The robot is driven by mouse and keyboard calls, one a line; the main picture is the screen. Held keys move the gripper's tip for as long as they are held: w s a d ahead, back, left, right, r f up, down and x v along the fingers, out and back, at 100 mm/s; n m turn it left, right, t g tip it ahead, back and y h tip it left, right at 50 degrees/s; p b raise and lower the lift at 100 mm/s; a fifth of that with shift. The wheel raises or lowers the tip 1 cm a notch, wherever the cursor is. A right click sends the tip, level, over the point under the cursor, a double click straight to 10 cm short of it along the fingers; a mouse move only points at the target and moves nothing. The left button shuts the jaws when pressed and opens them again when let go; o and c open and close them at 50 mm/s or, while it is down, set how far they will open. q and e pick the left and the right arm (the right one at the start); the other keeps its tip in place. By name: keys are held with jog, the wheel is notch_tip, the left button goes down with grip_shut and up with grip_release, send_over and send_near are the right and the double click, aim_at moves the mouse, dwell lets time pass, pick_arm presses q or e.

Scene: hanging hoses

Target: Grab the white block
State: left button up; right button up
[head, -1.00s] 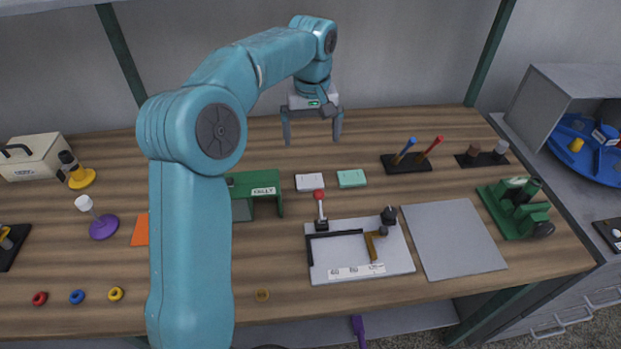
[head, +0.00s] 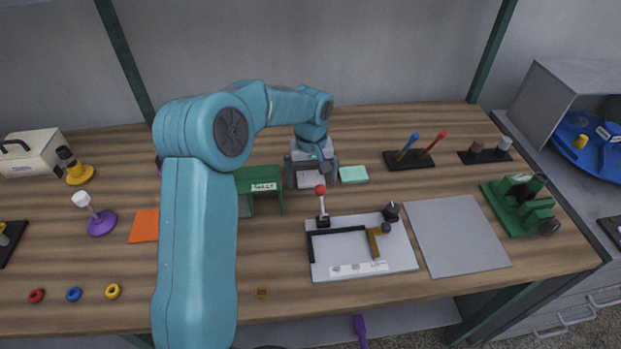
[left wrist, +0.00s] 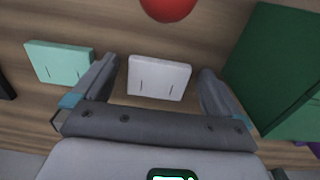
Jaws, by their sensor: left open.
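The white block (head: 310,180) is a small flat rectangle on the wooden table. In the left wrist view the white block (left wrist: 159,78) lies between the two open fingers of my left gripper (left wrist: 160,85), with a gap on each side. In the head view my left gripper (head: 311,177) points down over the block, one finger on either side, and partly hides it. Whether the fingertips touch the table cannot be told. My right gripper is not in view.
A mint block (head: 353,174) lies just right of the white one. A green box-like stand (head: 262,187) is close on the left. A red-knobbed lever (head: 320,190) on a white board (head: 395,257) stands just in front. A grey mat (head: 458,236) lies to the right.

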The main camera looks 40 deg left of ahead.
pick_arm(q)
jog(key=c, duration=1.1)
jog(key=shift+o, duration=0.2)
